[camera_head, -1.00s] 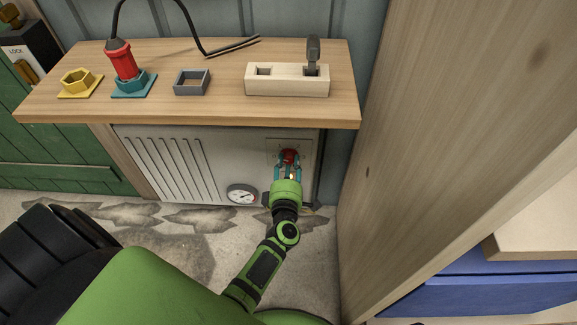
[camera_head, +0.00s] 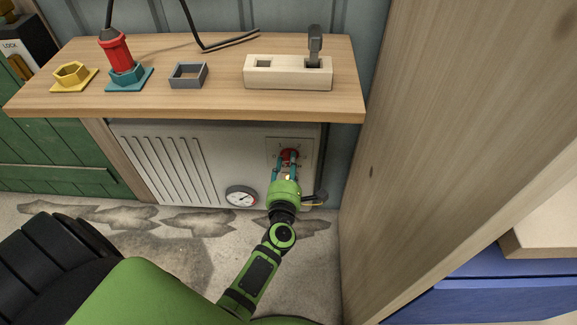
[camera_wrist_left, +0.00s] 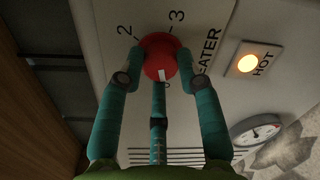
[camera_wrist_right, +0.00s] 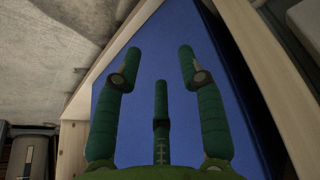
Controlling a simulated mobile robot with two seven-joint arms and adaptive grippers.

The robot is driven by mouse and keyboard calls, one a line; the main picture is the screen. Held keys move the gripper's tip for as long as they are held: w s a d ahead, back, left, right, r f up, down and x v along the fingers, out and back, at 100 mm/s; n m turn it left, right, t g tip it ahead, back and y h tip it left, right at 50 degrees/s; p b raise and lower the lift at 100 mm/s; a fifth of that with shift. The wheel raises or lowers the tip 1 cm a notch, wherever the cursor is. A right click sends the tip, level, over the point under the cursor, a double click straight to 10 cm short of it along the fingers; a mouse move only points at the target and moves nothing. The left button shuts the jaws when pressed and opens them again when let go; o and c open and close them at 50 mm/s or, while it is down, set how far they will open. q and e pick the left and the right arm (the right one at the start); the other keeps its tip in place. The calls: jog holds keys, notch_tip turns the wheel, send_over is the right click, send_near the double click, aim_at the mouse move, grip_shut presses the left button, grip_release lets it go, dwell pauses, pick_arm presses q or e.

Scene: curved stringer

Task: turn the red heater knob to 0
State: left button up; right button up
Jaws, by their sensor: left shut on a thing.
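The red heater knob (camera_head: 290,154) is on the heater's front panel, under the wooden shelf. My left gripper (camera_wrist_left: 160,56) is shut on the knob, with fingers on both of its sides. In the left wrist view the knob (camera_wrist_left: 158,66) carries a white mark at its lower edge in the picture. The numbers 2 and 3 show above it; a character by the white mark is mostly hidden by the middle finger. My left gripper also shows in the head view (camera_head: 288,166). My right gripper (camera_wrist_right: 160,62) is open and empty, seen only in its wrist view.
An orange lamp (camera_wrist_left: 248,63) glows beside the word HOT. A round gauge (camera_head: 241,196) is at the heater's lower part. The wooden shelf (camera_head: 220,105) overhangs the knob. A tall wooden panel (camera_head: 440,120) stands to the right. A blue surface (camera_wrist_right: 180,80) lies before my right gripper.

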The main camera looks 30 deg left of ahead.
pick_arm(q)
jog(key=shift+a+r, duration=0.1)
jog(key=shift+a, duration=0.15)
pick_arm(e)
jog(key=shift+w+a, duration=0.1)
jog(key=shift+w, duration=0.2)
pick_arm(q)
jog(key=o, duration=1.1)
jog(key=shift+o, duration=0.2)
jog(key=shift+d, duration=0.1)
jog(key=shift+s+d, duration=0.1)
jog(key=v, duration=1.1)
jog(key=shift+s, duration=0.4)
jog(key=shift+d, duration=0.1)
